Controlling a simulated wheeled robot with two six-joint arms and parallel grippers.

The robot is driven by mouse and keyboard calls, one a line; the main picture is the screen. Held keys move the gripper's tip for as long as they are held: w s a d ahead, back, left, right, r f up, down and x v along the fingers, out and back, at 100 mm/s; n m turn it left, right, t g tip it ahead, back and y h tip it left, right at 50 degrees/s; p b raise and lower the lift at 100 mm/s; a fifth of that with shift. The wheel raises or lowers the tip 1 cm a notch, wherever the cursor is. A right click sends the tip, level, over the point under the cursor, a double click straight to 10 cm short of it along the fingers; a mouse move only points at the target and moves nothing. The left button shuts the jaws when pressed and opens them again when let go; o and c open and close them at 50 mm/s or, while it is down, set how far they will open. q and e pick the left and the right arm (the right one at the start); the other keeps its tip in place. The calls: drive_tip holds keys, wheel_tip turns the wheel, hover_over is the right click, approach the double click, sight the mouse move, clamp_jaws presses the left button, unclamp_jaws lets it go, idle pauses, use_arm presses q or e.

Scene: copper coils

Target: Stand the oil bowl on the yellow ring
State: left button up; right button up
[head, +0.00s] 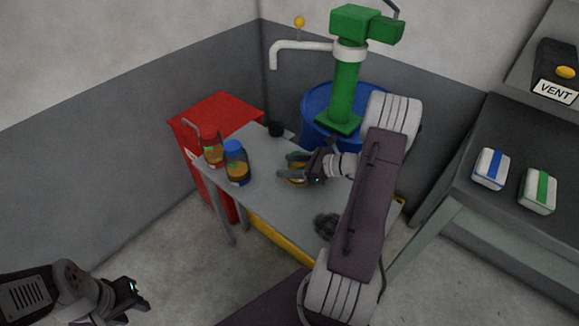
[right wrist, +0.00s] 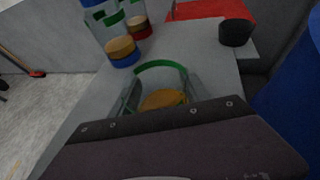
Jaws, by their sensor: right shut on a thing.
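My right gripper (head: 285,168) is over the grey table and shut on the oil bowl (head: 297,181). In the right wrist view the bowl shows as a clear vessel with a green rim (right wrist: 160,64) and amber oil inside (right wrist: 163,99). It sits between the fingers, partly hidden by the gripper body. I cannot tell whether its base touches the table. I cannot make out a separate yellow ring; the gripper and bowl hide part of the tabletop. My left gripper (head: 140,294) is low at the left, away from the table, and looks open and empty.
A black cup (head: 276,129) is at the back and a dark scrubby tangle (head: 327,225) near the front. A red cabinet (head: 222,108) and blue drum (head: 318,101) stand behind.

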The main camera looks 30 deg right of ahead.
drive_tip(key=shift+f, duration=0.2)
drive_tip(key=o, duration=1.5)
drive_tip(key=shift+r, duration=0.2)
drive_tip(key=p+v, duration=0.4)
drive_tip(key=v, duration=0.7)
drive_tip(key=shift+s+d+r, duration=0.1)
drive_tip(key=shift+d+r, duration=0.05)
drive_tip(key=shift+d, duration=0.05)
drive_tip(key=shift+s+d, duration=0.15)
drive_tip(key=shift+s, duration=0.1)
